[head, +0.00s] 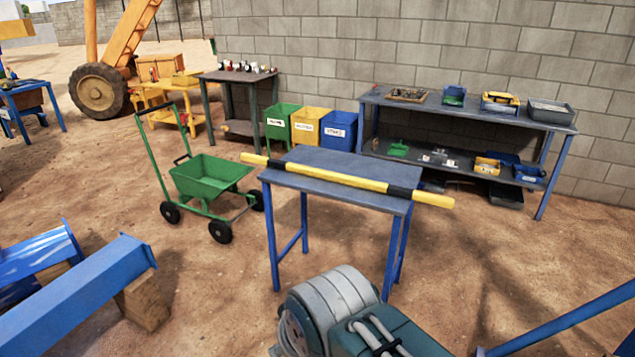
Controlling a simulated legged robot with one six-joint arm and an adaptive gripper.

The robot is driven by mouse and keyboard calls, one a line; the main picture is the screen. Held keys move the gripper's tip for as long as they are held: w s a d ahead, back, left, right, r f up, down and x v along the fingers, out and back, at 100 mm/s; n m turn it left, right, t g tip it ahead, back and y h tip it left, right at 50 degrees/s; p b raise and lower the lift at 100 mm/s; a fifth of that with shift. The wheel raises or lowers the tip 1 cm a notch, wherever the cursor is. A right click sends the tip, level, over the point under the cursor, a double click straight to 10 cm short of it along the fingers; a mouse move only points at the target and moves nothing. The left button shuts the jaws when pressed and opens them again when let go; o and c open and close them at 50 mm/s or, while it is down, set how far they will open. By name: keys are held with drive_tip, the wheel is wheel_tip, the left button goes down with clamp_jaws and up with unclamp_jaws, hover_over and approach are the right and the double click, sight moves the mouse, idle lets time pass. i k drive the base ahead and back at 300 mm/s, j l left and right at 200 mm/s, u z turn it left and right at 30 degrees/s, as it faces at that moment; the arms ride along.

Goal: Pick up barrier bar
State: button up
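The barrier bar (340,178) is a long yellow bar with black bands near each end. It lies across a small table with a grey top (350,160) and blue legs, in the middle of the head view. The bar runs from the upper left to the lower right along the table's near side. Both of its ends stick out past the table top. Part of my arm shows at the bottom centre, in front of the table. My gripper is not in view, and nothing is seen touching the bar.
A green cart (210,178) stands left of the table. Green, yellow and blue bins (310,127) and a shelf bench (470,112) with trays stand behind. Blue beams (80,300) lie at lower left. A blue bar (560,322) crosses the lower right. Open dirt lies right of the table.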

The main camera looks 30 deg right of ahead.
sight(389, 189)
drive_tip(key=i+j+u, duration=0.1)
drive_tip(key=i+j, duration=0.35)
drive_tip(key=i+z, duration=0.35)
drive_tip(key=i, duration=0.35)
drive_tip(key=i+j+z, duration=0.3)
drive_tip(key=i, duration=0.45)
drive_tip(key=i+z, duration=0.3)
drive_tip(key=i, duration=0.2)
drive_tip(key=i+j+z, duration=0.3)
drive_tip(key=i, duration=0.15)
drive_tip(key=i+l+z, duration=0.35)
drive_tip(key=j, duration=0.1)
